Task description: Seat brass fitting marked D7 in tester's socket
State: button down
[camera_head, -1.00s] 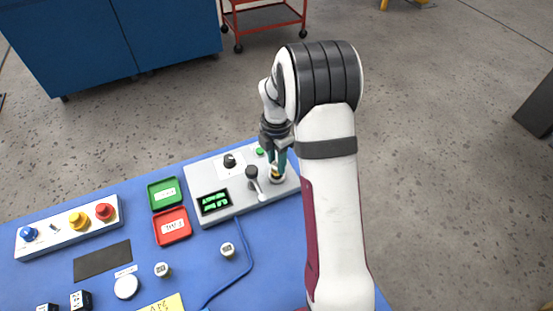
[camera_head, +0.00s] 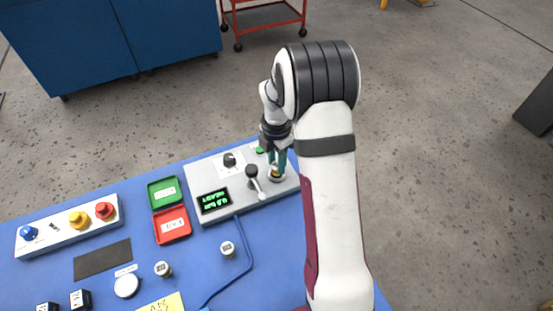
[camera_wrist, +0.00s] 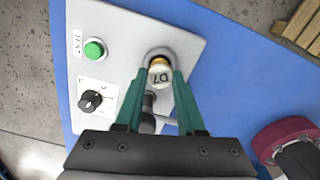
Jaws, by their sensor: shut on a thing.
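The brass fitting marked D7 (camera_wrist: 160,76) has a pale top with its mark upside down in the wrist view, and a brass band. It sits at the tester's round socket (camera_wrist: 158,53), whose dark opening shows past its far side. I cannot tell how deep it is in. My gripper (camera_wrist: 160,80) has its green fingers shut on the fitting's sides. In the head view my gripper (camera_head: 278,163) is over the right part of the grey tester (camera_head: 235,209), and the fitting is largely hidden between the fingers. The tester's screen (camera_head: 214,201) shows green text too small to read.
Beside the socket stand a lever with a dark knob (camera_head: 252,170), a black rotary knob (camera_wrist: 90,100) and a green TEST button (camera_wrist: 94,49). Green (camera_head: 164,181) and red (camera_head: 187,235) trays lie left. Two similar fittings (camera_head: 227,249) (camera_head: 162,269) stand on the blue table.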

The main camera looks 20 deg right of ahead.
jog(key=shift+f, duration=0.25)
jog(key=shift+f, duration=0.25)
jog(key=shift+f, duration=0.1)
dwell(0.6)
jog(key=shift+c, duration=2.2)
grip_release()
jog(key=shift+o, duration=0.3)
jog(key=o, duration=0.3)
jog(key=shift+o, duration=0.2)
